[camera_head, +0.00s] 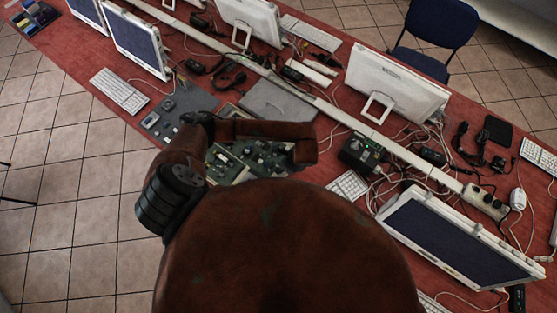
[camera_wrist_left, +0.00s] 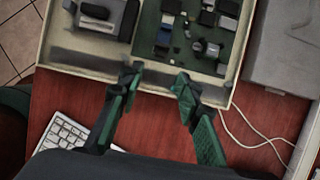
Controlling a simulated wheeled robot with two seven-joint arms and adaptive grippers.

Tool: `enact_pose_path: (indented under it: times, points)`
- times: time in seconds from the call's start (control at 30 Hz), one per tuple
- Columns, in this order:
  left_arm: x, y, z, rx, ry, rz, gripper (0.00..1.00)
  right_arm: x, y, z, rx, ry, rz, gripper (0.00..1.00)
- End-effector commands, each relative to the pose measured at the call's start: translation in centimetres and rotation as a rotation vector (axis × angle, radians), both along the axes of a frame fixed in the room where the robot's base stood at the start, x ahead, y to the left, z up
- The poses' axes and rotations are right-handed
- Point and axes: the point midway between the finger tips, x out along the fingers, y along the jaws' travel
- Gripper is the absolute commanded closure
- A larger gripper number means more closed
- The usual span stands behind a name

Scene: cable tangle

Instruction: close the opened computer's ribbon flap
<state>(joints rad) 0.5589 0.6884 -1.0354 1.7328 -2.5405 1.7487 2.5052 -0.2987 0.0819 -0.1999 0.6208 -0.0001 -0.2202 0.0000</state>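The opened computer shows in the head view as a green circuit board (camera_head: 245,158) in a case, partly covered by my red-brown arm. In the left wrist view the beige-rimmed case (camera_wrist_left: 70,68) holds a grey drive block (camera_wrist_left: 95,25) and the board (camera_wrist_left: 170,55). I cannot clearly tell which part is the ribbon flap. My left gripper (camera_wrist_left: 157,88) is open and empty, with its green-padded fingertips apart over the near rim of the case. Whether they touch it cannot be told. I cannot make out this gripper in the head view, and my right gripper does not show.
A grey panel (camera_wrist_left: 285,50) lies right of the case and also shows in the head view (camera_head: 278,103). A white keyboard (camera_wrist_left: 62,132) lies near the left finger. Monitors (camera_head: 398,84), cables and a power strip (camera_head: 485,200) crowd the red table. A blue chair (camera_head: 436,28) stands behind.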

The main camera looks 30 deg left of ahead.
Motion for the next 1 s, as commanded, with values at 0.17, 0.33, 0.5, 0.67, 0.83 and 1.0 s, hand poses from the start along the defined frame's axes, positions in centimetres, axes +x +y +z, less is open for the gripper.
enact_pose_path:
  times: [0.17,0.33,0.5,0.67,0.83,1.0]
  points:
    - [0.0,1.1,-1.8,0.012,-0.001,0.008,0.68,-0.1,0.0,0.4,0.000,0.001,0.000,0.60]
    - [0.1,2.1,-4.3,0.009,0.000,0.006,0.68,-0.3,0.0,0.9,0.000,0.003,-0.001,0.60]
    - [0.2,2.8,-6.2,0.008,-0.002,0.005,0.68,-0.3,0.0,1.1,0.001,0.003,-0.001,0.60]
    - [0.2,3.0,-6.9,0.007,-0.003,0.003,0.68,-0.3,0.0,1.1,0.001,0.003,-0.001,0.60]
    - [0.2,3.0,-7.0,0.006,-0.003,0.002,0.68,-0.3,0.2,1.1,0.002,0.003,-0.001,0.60]
    - [0.2,3.0,-7.0,0.005,-0.002,0.003,0.76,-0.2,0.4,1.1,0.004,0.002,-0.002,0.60]
